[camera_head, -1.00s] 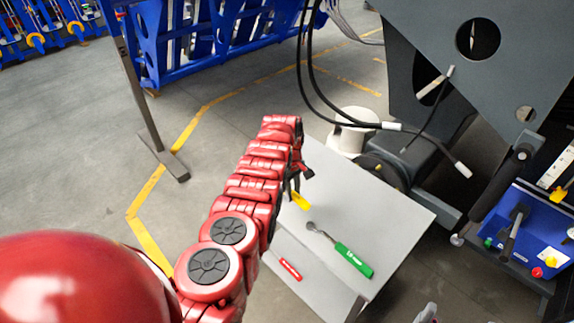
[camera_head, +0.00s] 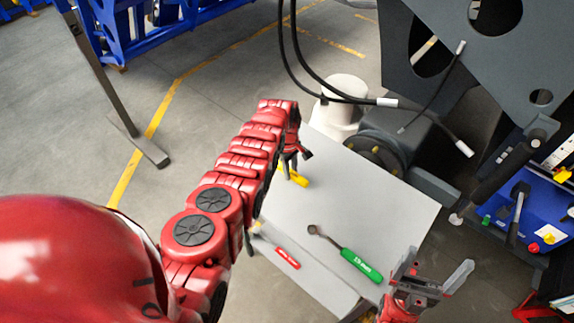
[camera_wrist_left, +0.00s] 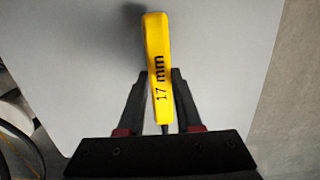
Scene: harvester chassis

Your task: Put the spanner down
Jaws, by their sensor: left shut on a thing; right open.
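My left gripper (camera_head: 290,164) is shut on a yellow-handled spanner (camera_head: 297,178) over the far left part of the grey table (camera_head: 385,205). In the left wrist view the yellow handle (camera_wrist_left: 156,60) stands between the fingers (camera_wrist_left: 157,108) and reads "17 mm". The handle is close to the table top; I cannot tell whether it touches. The spanner's metal end is mostly hidden. My right gripper (camera_head: 432,280) is open and empty at the table's near right corner.
A green-handled tool (camera_head: 352,258) lies on the table's near part. A red-handled tool (camera_head: 288,258) lies on a lower surface left of it. Black hoses (camera_head: 300,65) hang beyond the table. A blue tool tray (camera_head: 545,220) stands at right. The table's middle is clear.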

